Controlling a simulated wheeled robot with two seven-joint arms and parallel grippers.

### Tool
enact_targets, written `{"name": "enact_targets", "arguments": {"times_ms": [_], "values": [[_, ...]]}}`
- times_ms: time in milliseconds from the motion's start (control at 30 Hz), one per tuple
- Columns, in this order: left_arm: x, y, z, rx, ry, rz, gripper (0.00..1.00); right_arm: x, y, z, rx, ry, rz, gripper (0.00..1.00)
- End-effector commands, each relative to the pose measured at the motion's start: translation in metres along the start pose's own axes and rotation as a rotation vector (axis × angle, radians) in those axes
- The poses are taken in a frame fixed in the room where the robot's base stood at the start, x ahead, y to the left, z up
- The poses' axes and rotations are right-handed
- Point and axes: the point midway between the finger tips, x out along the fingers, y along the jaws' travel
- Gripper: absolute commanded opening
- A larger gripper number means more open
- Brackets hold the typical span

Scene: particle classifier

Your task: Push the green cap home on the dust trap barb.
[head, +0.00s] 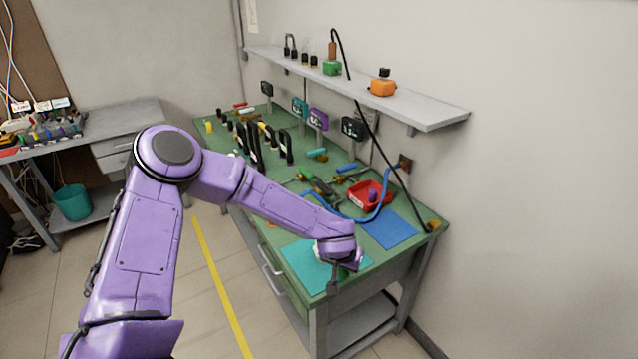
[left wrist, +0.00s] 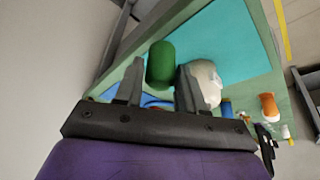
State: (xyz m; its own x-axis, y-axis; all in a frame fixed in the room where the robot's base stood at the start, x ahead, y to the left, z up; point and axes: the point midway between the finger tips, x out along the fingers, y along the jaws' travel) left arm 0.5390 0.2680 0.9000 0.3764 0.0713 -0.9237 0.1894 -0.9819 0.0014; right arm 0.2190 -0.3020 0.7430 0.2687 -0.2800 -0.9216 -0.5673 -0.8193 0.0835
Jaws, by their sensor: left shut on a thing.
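The green cap (left wrist: 160,62) is between the two fingers of my left gripper (left wrist: 160,68) in the left wrist view, and the gripper is shut on it. A rounded white body (left wrist: 206,82), likely the dust trap, is just right of the fingers, over the teal mat (left wrist: 225,40). The barb is not visible, so I cannot tell whether the cap touches it. In the head view my left gripper (head: 342,273) is low over the front corner of the bench, and a little white (head: 319,252) shows beside it. My right gripper is in neither view.
The green bench (head: 305,275) also holds a blue mat (head: 388,229), a red tray (head: 358,199), a blue hose (head: 345,215) and several dark upright tools at the back. A wall shelf (head: 425,108) overhangs its far side. Open floor lies to the left.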

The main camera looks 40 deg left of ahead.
Motion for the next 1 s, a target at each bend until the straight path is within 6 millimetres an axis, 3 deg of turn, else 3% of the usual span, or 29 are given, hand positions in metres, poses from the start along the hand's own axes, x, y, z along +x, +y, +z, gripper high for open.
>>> {"name": "enact_targets", "arguments": {"times_ms": [33,100,200,300,433,733,900,1000], "values": [[-0.028,-0.015,-0.033,-0.046,0.006,-0.015,0.1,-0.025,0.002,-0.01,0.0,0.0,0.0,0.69],[-0.048,-0.036,-0.065,-0.094,0.005,-0.036,0.1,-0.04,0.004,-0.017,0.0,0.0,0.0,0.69],[-0.073,-0.061,-0.1,-0.146,0.004,-0.059,0.1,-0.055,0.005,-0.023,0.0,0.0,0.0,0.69],[-0.087,-0.078,-0.12,-0.176,0.003,-0.072,0.1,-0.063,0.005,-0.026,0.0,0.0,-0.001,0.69],[-0.093,-0.087,-0.129,-0.189,0.0,-0.079,0.1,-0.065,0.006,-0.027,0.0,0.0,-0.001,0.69],[-0.092,-0.087,-0.129,-0.188,0.0,-0.08,0.1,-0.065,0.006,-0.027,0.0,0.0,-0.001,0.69],[-0.098,-0.086,-0.128,-0.187,-0.003,-0.08,0.1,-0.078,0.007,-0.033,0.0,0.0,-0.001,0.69],[-0.081,-0.086,-0.12,-0.186,-0.003,-0.08,0.1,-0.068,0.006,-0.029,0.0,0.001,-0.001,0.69]]}}
